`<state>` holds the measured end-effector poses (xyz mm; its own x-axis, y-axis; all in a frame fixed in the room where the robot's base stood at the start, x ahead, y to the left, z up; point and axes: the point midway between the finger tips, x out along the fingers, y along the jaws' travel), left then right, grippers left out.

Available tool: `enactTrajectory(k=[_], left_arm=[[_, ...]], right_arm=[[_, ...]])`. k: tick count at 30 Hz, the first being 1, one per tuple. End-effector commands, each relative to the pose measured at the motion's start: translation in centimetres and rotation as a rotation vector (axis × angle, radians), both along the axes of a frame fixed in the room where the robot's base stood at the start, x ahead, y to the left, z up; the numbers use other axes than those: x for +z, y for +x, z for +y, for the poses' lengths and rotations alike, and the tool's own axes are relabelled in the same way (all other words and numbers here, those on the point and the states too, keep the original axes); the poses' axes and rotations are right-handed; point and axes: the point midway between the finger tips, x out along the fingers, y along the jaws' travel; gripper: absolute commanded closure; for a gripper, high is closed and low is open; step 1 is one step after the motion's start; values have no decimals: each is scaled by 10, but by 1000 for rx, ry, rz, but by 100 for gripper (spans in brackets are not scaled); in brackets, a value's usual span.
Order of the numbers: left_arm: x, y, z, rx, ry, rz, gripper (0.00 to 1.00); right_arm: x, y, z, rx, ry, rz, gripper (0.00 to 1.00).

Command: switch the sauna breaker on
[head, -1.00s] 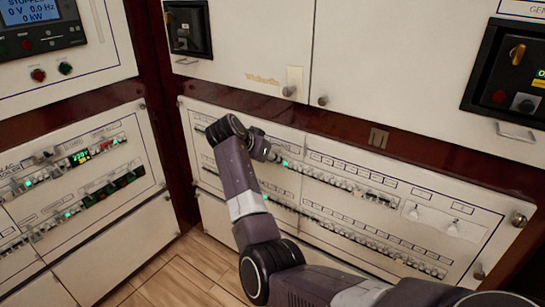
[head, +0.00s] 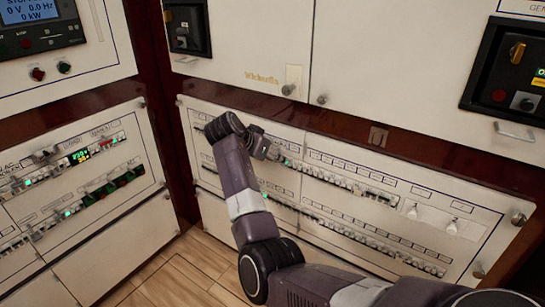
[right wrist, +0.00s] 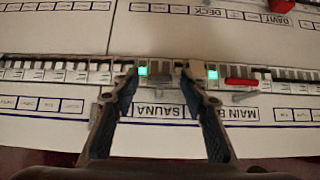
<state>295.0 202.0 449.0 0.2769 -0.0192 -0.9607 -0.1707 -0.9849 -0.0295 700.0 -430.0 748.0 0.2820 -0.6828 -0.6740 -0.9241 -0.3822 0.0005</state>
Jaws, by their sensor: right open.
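The sauna breaker (right wrist: 160,79) is in the upper row of the panel, above the upside-down SAUNA label (right wrist: 174,110) in the right wrist view. Green lights (right wrist: 142,71) show on either side of it. My right gripper (right wrist: 163,84) is open, with its two fingers on either side of the breaker and label. I cannot tell whether the fingers touch anything. In the head view my right gripper (head: 263,149) is at the upper breaker row, and my arm hides part of the panel. The lever's position is hard to make out. My left gripper is not in view.
A red switch (right wrist: 242,84) sits right of the fingers in the right wrist view, close to neighbouring breakers. A lower breaker row (head: 345,230) runs below in the head view. Another panel (head: 75,175) with lit breakers stands at the left, above wooden floor (head: 185,270).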

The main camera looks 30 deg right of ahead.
Motion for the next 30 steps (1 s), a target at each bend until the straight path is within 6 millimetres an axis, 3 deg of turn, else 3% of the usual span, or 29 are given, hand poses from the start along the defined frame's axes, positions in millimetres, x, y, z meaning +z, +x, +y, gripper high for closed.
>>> enactTrajectory(k=[16,30], left_arm=[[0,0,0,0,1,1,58],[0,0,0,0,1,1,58]], right_arm=[[68,-27,69,2,0,-4,59],[79,-33,79,0,0,-2,59]])
